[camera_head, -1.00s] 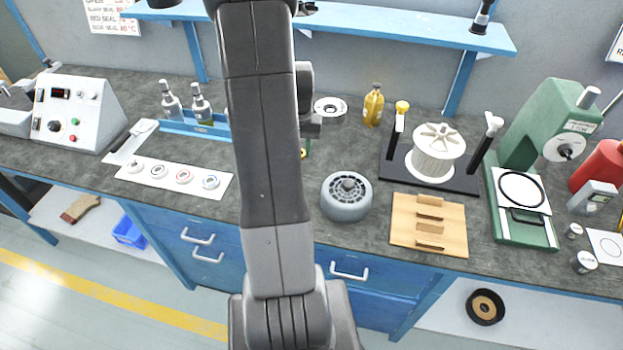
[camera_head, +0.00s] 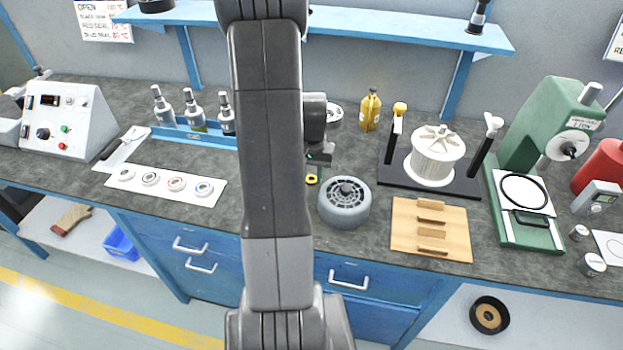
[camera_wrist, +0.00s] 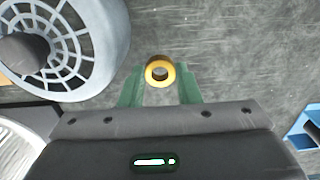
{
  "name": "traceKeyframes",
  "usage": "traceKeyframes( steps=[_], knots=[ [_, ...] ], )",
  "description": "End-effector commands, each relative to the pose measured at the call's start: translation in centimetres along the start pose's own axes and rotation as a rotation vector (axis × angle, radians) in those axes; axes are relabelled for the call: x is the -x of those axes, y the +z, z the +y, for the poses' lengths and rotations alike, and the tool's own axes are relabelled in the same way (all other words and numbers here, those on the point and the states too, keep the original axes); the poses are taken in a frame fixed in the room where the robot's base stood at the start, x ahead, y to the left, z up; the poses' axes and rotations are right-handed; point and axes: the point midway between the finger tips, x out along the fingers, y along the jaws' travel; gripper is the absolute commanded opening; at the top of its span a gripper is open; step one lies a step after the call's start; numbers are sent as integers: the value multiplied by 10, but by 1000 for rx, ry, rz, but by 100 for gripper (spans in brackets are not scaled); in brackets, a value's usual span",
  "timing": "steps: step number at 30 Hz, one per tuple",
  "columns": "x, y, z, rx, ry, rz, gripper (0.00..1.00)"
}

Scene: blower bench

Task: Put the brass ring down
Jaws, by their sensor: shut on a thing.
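The brass ring (camera_wrist: 160,71) is a small yellow ring with a dark centre, held between the green fingertips of my gripper (camera_wrist: 160,86) in the wrist view. In the head view the ring (camera_head: 311,179) shows just left of the grey fan wheel (camera_head: 344,203), beneath my gripper, which my arm partly hides. The fan wheel also fills the upper left of the wrist view (camera_wrist: 75,50). The ring is over the dark bench top (camera_head: 365,235), apart from the wheel. I cannot tell whether the ring touches the bench.
A white strip with several small rings (camera_head: 213,191) lies to the left, before a blue bottle rack (camera_head: 175,134). A wooden block (camera_head: 460,228) and a spool stand (camera_head: 462,187) are to the right. Bare bench lies around the ring.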

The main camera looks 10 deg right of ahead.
Motion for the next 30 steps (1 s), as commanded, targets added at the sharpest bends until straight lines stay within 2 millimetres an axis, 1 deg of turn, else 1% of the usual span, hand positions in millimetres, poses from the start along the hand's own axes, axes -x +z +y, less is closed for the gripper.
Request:
traceKeyframes(
  steps=[1,3,5,13,20,21,22,30],
  knots=[
    [-8,1,0,0,1,-4,0],
    [-15,1,0,0,1,-4,0],
    [-19,0,0,0,0,-1,0],
    [-20,0,0,0,0,0,0],
    [-28,0,0,0,0,0,0],
    [-27,0,0,0,0,0,34],
    [-26,0,0,0,0,0,39],
    [-26,0,0,0,0,0,39]
  ],
)
